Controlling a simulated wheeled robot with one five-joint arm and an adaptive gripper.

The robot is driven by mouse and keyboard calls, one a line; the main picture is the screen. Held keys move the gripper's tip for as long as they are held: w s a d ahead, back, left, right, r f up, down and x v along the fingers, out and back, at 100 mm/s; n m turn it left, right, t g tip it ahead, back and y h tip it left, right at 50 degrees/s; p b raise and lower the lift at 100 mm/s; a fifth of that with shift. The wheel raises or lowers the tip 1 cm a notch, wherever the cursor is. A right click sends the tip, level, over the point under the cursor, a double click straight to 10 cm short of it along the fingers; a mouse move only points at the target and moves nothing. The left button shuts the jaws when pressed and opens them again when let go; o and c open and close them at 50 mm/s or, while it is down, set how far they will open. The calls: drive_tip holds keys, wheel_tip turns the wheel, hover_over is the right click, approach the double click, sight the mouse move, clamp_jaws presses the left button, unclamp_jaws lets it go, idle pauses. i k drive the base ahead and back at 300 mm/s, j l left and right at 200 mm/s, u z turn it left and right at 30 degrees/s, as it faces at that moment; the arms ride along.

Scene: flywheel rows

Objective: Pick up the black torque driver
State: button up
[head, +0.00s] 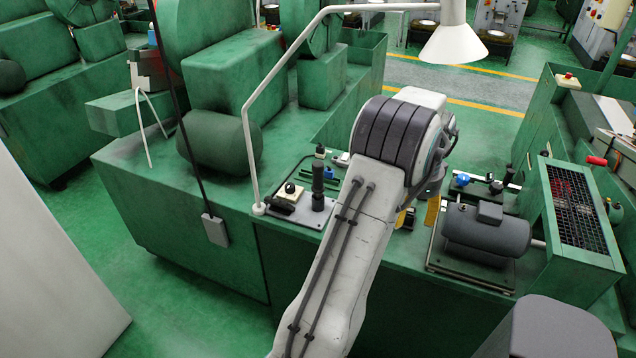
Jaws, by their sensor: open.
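A black upright cylindrical tool (318,181) stands on a light plate on the green bench, left of my arm. It may be the black torque driver, but it is too small to be sure. Smaller black-handled pieces (496,186) lie on the bench right of my arm, near a blue knob. My arm reaches over the bench from the front, and its big dark-ribbed joint blocks part of the bench top.
The green bench (290,235) carries a grey motor (487,230) and a mesh guard (575,205) on the right. A white lamp (452,40) on a bent pole hangs above. Green machines stand at left. Green floor is open at lower left.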

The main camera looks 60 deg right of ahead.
sight(317, 188)
drive_tip(key=i+l, duration=0.25)
drive_tip(key=i, duration=0.2)
drive_tip(key=i+l, duration=0.25)
drive_tip(key=i, duration=0.25)
